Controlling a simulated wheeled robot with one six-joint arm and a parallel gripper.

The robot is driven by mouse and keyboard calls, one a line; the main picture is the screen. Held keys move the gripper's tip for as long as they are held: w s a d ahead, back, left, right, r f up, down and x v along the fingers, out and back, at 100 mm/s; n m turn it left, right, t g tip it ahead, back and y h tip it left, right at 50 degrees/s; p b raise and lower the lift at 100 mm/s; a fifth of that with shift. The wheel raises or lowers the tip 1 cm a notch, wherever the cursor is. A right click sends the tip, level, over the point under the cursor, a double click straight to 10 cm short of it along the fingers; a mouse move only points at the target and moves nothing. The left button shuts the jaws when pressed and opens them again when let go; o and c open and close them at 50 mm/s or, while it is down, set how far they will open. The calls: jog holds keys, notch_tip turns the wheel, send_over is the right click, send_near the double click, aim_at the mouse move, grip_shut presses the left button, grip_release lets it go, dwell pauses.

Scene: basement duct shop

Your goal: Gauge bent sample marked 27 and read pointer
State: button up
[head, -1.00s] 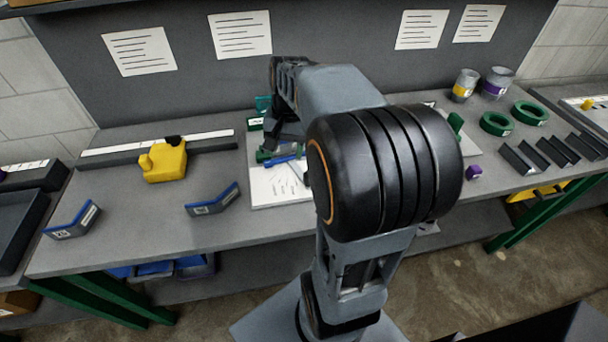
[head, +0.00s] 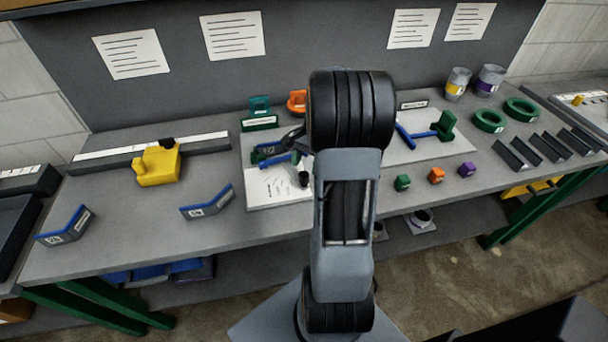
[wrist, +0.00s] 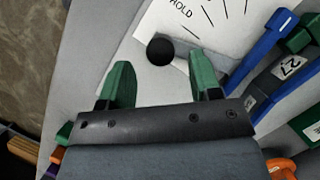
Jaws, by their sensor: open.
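My gripper (wrist: 160,88) is open in the wrist view, its green fingertips on either side of a round black knob (wrist: 160,51). The knob stands at the white sheet printed HOLD (wrist: 210,22); in the head view it shows (head: 304,179) beside my arm, which hides the gripper. The dark bent sample marked 27 (wrist: 283,72) lies beside a blue bar (wrist: 262,48) and green blocks in the wrist view. In the head view the sample (head: 268,150) sits at the left gauge board (head: 250,199). I cannot make out a pointer reading.
Two other blue-edged bent samples (head: 66,226) (head: 208,204) stand at the bench's left and middle. A yellow block tool (head: 158,164) is behind them. Another gauge board (head: 420,149), small coloured blocks (head: 436,175), green rings (head: 488,121) and dark angle pieces (head: 528,150) are at right.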

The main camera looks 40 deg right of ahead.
aim_at(304, 174)
jog(key=shift+x, duration=2.05)
jog(key=shift+c, duration=0.2)
grip_shut()
